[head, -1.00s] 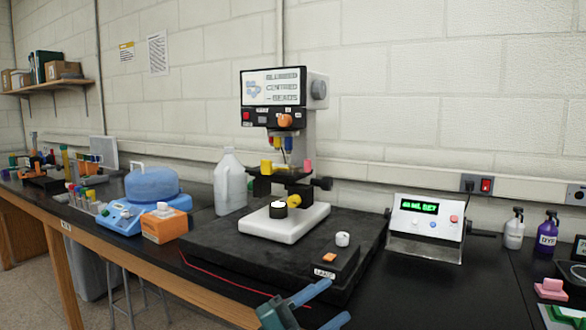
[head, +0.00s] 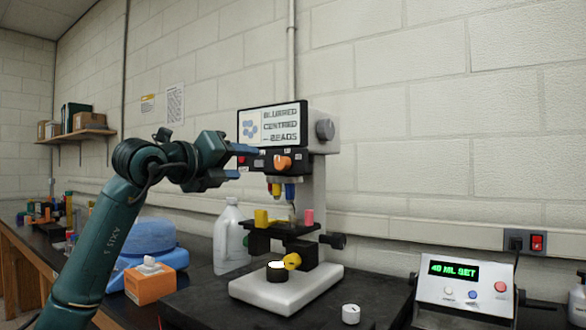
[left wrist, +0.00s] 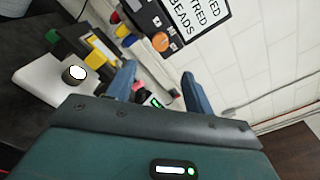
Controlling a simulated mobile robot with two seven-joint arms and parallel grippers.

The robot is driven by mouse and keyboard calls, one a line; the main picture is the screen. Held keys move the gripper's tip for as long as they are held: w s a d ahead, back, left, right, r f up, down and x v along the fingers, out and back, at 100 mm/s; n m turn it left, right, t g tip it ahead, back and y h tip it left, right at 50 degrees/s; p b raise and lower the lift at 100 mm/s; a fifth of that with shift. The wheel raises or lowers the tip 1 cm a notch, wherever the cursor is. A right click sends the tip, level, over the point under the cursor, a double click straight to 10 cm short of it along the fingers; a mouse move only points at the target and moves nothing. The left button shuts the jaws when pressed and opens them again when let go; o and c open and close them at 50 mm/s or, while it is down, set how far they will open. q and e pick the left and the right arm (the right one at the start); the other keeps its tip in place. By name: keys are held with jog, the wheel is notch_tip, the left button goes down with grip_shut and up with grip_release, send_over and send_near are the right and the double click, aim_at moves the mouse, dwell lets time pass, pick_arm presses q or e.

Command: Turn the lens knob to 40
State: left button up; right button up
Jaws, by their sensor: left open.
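The orange lens knob (head: 283,163) is on the dark front panel of the microscope (head: 318,155), below its screen (head: 272,124). The screen reads "BLURRED CENTRED – BEADS". The small marks around the knob are too small to read with certainty. My left gripper (head: 240,162) is open and empty, its blue fingers pointing right, just left of the knob and apart from it. In the left wrist view the open fingers (left wrist: 160,88) have the orange knob (left wrist: 160,42) beyond them. My right gripper is not in view.
Coloured lenses (head: 283,190) hang below the panel, above the dark stage (head: 280,230). A white jug (head: 230,240) and an orange box (head: 150,282) stand left. A control box (head: 462,285) reading "40 ML SET" stands right. The wall is close behind the microscope.

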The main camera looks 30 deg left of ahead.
aim_at(279, 163)
pick_arm(q)
jog(key=w+p, duration=0.1)
jog(key=w, duration=0.2)
jog(key=w+p, duration=0.1)
jog(key=w, duration=0.3)
jog(key=w+p, duration=0.1)
jog(key=w, duration=0.3)
jog(key=shift+w+d+r, duration=0.25)
jog(key=shift+d, duration=0.15)
jog(key=shift+w+f, duration=0.15)
jog(key=shift+w, duration=0.5)
jog(key=shift+c, duration=0.3)
jog(key=shift+p, duration=0.3)
jog(key=c, duration=0.9)
